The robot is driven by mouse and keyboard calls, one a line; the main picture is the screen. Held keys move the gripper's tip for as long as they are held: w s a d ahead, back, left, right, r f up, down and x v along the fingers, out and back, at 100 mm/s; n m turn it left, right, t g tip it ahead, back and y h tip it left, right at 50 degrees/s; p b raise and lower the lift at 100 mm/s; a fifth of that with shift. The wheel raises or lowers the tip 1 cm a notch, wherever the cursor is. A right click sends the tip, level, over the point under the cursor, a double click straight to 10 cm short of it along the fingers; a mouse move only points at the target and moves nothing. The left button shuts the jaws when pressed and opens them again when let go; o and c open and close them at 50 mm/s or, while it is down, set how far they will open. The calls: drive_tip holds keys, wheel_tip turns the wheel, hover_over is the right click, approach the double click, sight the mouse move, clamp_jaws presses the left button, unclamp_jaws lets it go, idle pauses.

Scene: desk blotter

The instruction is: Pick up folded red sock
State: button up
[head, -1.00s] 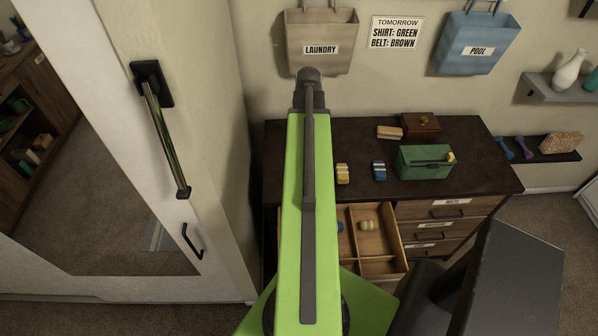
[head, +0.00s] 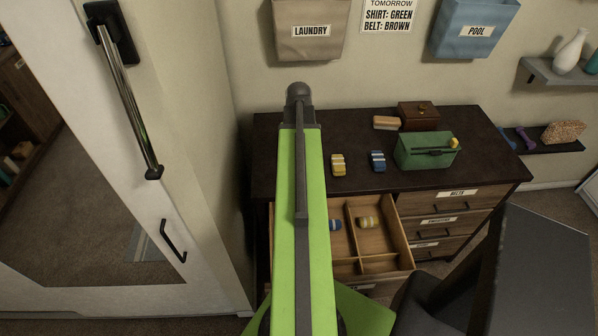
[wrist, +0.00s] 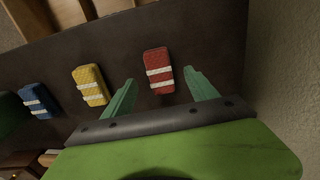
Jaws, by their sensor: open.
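The folded red sock (wrist: 159,71), with white stripes, lies on the dark dresser top in the wrist view. My gripper (wrist: 166,88) is open, its two green fingers spread. The sock shows between and slightly beyond the fingertips, nearer the left finger in the picture. I cannot tell the height of the fingers above the dresser. In the head view the red sock and the fingers are hidden behind my green arm.
A yellow sock (head: 338,165) and a blue sock (head: 377,161) lie on the dresser top (head: 360,127). A green box (head: 425,151), a wooden box (head: 418,116) and a tan block (head: 386,123) stand farther right. An open drawer (head: 407,247) below holds rolled socks (head: 368,223).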

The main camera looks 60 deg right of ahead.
drive_tip(key=f+b, duration=0.4)
drive_tip(key=f, duration=0.1)
drive_tip(key=shift+w+d+f+b, duration=0.1)
drive_tip(key=shift+d+b, duration=0.2)
drive_tip(key=shift+r, duration=0.2)
drive_tip(key=c, duration=1.4)
drive_tip(key=shift+r+p, duration=0.5)
drive_tip(key=shift+p, duration=0.2)
wheel_tip(320, 180, up, 4)
drive_tip(key=p, duration=0.4)
drive_tip(key=shift+f, duration=0.1)
drive_tip(key=s+d+r+p, duration=0.2)
drive_tip(key=s, duration=0.1)
drive_tip(key=s+d+r+p, duration=0.2)
drive_tip(key=s, duration=0.1)
drive_tip(key=s+d+r+p, duration=0.2)
drive_tip(key=s+d, duration=0.1)
drive_tip(key=shift+s+r, duration=0.1)
drive_tip(key=shift+s, duration=0.15)
